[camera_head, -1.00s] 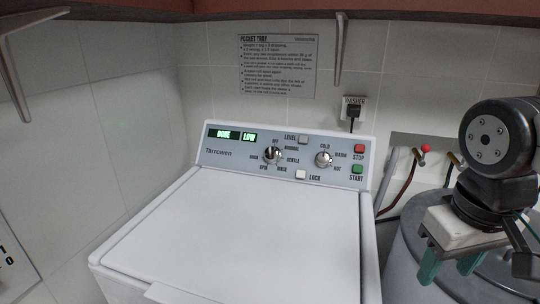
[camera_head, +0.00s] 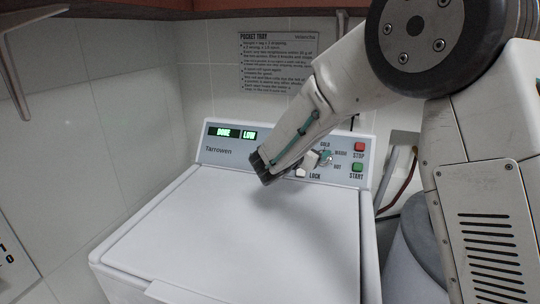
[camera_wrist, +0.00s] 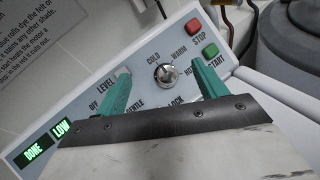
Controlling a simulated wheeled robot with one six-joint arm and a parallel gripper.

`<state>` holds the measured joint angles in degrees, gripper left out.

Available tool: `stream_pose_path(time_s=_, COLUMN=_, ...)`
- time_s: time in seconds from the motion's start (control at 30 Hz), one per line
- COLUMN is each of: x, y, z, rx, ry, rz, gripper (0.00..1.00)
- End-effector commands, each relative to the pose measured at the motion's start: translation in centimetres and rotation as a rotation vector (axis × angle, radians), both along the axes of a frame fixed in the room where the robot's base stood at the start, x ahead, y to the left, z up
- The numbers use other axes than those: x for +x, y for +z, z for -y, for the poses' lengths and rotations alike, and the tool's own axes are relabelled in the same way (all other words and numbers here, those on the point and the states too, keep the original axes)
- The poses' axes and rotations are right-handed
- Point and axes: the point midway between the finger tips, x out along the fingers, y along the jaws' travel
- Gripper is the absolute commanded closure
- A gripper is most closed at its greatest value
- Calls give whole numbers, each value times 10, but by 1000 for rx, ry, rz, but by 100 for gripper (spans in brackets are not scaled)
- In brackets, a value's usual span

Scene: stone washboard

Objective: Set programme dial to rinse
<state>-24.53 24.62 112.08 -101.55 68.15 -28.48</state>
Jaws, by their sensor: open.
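The washer's control panel (camera_head: 222,155) has displays reading DONE and LOW; it also shows in the wrist view (camera_wrist: 82,106). The programme dial is hidden behind my arm in the head view and behind my gripper in the wrist view. Whether the fingers touch the panel cannot be told.
The red STOP button (camera_wrist: 194,26) and green START button (camera_wrist: 210,50) sit right of the temperature dial. The LOCK button (camera_head: 301,173) is low on the panel, close to my arm. The white lid (camera_head: 230,235) is clear. A grey drum (camera_head: 408,255) stands at right.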

Motion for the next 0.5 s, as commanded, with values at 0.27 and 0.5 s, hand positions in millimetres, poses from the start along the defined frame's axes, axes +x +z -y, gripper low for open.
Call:
stream_pose_path(time_s=0.27, x=58, y=-73, z=-122, rx=-332, ry=364, rz=-61, gripper=29)
stream_pose_path(time_s=0.5, x=73, y=-86, z=-141, rx=-392, ry=429, rz=-63, gripper=29)
